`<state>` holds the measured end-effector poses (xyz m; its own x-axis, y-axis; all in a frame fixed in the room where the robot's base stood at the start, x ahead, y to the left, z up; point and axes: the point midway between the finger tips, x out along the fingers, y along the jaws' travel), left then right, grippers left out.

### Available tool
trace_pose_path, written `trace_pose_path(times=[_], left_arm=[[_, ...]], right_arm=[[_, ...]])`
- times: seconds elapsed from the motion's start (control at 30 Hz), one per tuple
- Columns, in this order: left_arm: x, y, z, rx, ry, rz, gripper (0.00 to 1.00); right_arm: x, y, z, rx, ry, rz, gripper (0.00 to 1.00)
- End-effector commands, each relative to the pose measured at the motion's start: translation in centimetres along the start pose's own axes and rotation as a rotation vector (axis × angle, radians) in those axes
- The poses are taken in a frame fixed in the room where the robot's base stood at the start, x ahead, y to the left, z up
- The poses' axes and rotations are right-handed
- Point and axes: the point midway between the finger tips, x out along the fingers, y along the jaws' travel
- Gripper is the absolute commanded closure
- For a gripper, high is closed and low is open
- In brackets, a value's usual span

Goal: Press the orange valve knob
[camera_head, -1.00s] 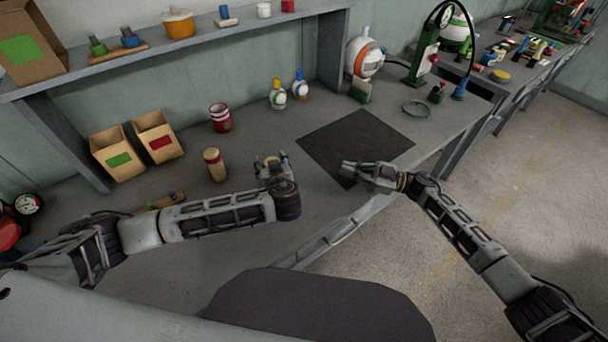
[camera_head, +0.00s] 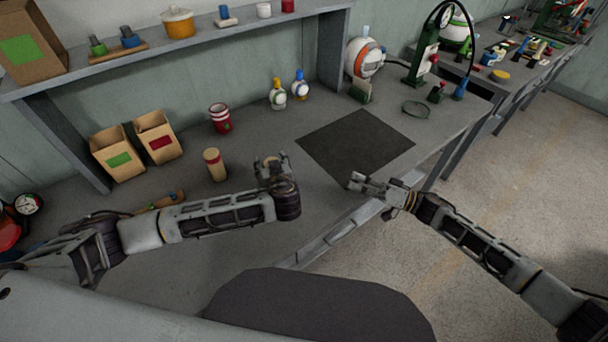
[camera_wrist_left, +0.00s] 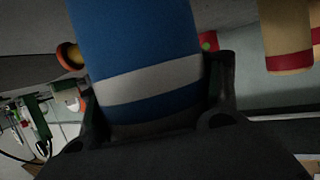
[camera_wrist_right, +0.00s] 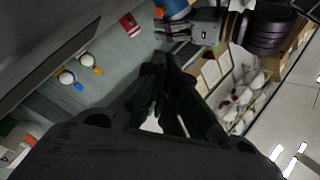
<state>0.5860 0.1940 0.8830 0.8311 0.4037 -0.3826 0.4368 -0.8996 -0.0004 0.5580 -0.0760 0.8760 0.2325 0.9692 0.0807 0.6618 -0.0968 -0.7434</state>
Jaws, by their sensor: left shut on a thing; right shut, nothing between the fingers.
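I cannot pick out the orange valve knob for certain. A round white device with an orange ring (camera_head: 364,57) stands at the bench's back. Two small rounded white bottles stand left of it, one with a yellow-orange top (camera_head: 277,82), one with a blue top (camera_head: 299,74). My left gripper (camera_head: 270,163) is over the bench, apart from these. In the left wrist view it is shut on a blue cylinder with a white band (camera_wrist_left: 145,80). My right gripper (camera_head: 358,181) is shut and empty near the bench's front edge. Its closed fingers also show in the right wrist view (camera_wrist_right: 160,85).
A dark mat (camera_head: 357,140) lies bare between the right gripper and the round device. A red-and-white can (camera_head: 220,118) and a tan cylinder (camera_head: 214,165) stand left of my left gripper.

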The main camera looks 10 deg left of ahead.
Motion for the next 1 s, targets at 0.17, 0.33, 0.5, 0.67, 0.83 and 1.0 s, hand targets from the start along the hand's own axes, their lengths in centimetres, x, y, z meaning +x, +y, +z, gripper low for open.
trace_pose_path(times=[0.17,0.33,0.5,0.67,0.83,1.0], left_arm=[[0.0,0.0,0.1,0.001,-0.002,0.0,0.66],[0.0,0.0,0.1,0.001,-0.002,0.0,0.66],[0.0,0.0,0.1,0.001,-0.002,0.0,0.66],[0.0,0.0,0.1,0.001,-0.002,0.0,0.66],[0.0,0.0,0.1,0.001,-0.002,0.0,0.66],[0.0,0.0,0.1,0.001,-0.002,0.0,0.66]], right_arm=[[-0.8,0.1,1.1,0.199,0.011,0.031,1.0],[-1.6,0.3,2.2,0.393,0.027,0.062,1.0],[-2.4,0.5,3.2,0.569,0.046,0.09,1.0],[-2.9,0.6,3.9,0.678,0.059,0.107,1.0],[-3.1,0.6,4.2,0.723,0.065,0.114,1.0],[-3.1,0.6,4.2,0.727,0.066,0.114,1.0]])
